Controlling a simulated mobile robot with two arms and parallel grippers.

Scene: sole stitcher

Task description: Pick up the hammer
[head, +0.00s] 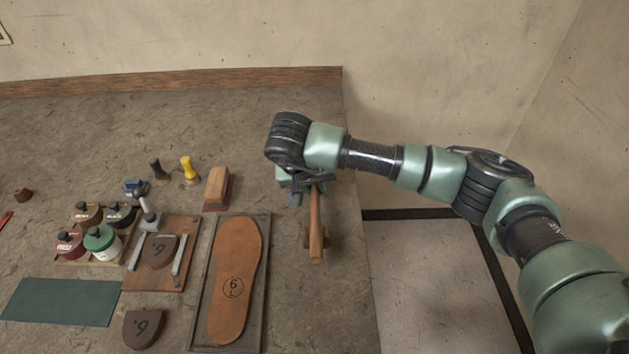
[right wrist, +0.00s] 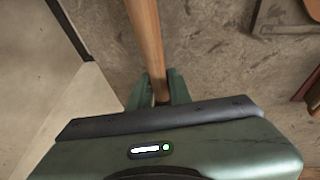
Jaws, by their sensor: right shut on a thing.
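The hammer shows as a wooden handle (head: 316,225) near the right edge of the bench, pointing toward the front. It also runs up from the jaws in the right wrist view (right wrist: 146,40). My right gripper (head: 312,187) is shut on the handle; in the right wrist view its two green fingers (right wrist: 157,90) sit on either side of it. Small brownish parts show on both sides of the handle's lower part; I cannot tell if they belong to the hammer. I cannot tell if the hammer is clear of the bench. My left gripper is not in view.
A leather sole (head: 235,275) lies in a tray left of the hammer. A wooden block brush (head: 217,188), yellow-handled tool (head: 189,169), several jars (head: 103,240) and a green mat (head: 62,301) are farther left. The bench's right edge is close to the hammer.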

